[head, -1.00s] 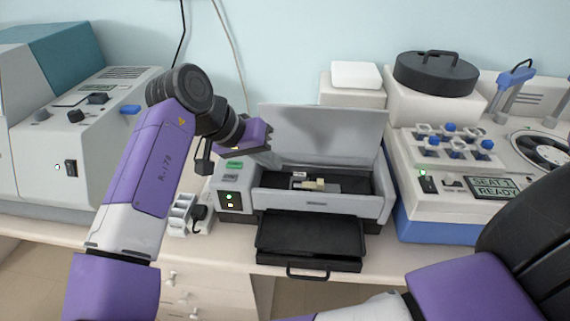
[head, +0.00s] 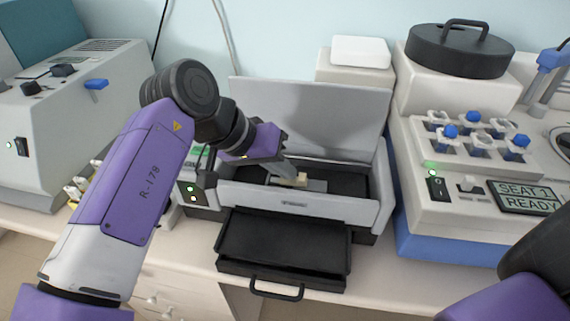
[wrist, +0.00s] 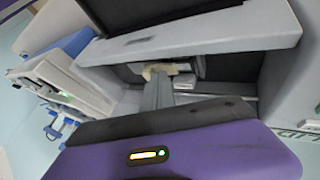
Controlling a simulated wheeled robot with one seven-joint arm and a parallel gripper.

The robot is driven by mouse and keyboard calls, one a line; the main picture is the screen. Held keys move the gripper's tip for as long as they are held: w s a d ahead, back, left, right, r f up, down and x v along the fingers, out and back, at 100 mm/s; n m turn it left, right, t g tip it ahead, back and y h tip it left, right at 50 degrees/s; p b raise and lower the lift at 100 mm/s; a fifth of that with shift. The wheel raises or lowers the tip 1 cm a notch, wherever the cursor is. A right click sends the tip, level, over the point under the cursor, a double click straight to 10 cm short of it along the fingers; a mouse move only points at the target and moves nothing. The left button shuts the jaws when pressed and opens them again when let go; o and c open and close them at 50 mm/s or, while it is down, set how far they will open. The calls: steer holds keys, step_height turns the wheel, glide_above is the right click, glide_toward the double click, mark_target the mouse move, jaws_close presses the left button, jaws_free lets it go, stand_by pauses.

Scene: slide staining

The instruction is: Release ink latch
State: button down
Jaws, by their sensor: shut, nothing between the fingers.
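The grey printer-like machine (head: 262,201) stands open in the head view, its lid (head: 310,110) raised at the back. Inside its bay is a small beige piece (head: 300,179), likely the ink latch, on a dark carriage. My gripper (head: 292,176) reaches into the bay from the left, its fingers shut and empty, with the tips at or very near the beige piece. In the wrist view the fingers (wrist: 158,92) point at the beige piece (wrist: 156,70). I cannot tell whether they touch it.
A black tray (head: 284,245) sticks out at the machine's front. At right stands a stainer (head: 470,215) with blue-capped parts and a display reading SEAT 1 READY. A grey instrument (head: 60,130) is at left. The raised lid bounds the bay at the back.

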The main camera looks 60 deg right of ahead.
mark_target(304, 179)
stand_by(0.3)
steer(key=shift+s+d+p, duration=0.15)
steer(key=shift+s+d, duration=0.2)
steer(key=shift+s, duration=0.6)
steer(key=shift+s+d+p, duration=0.15)
steer(key=shift+s+d, duration=0.15)
steer(key=shift+s, duration=0.6)
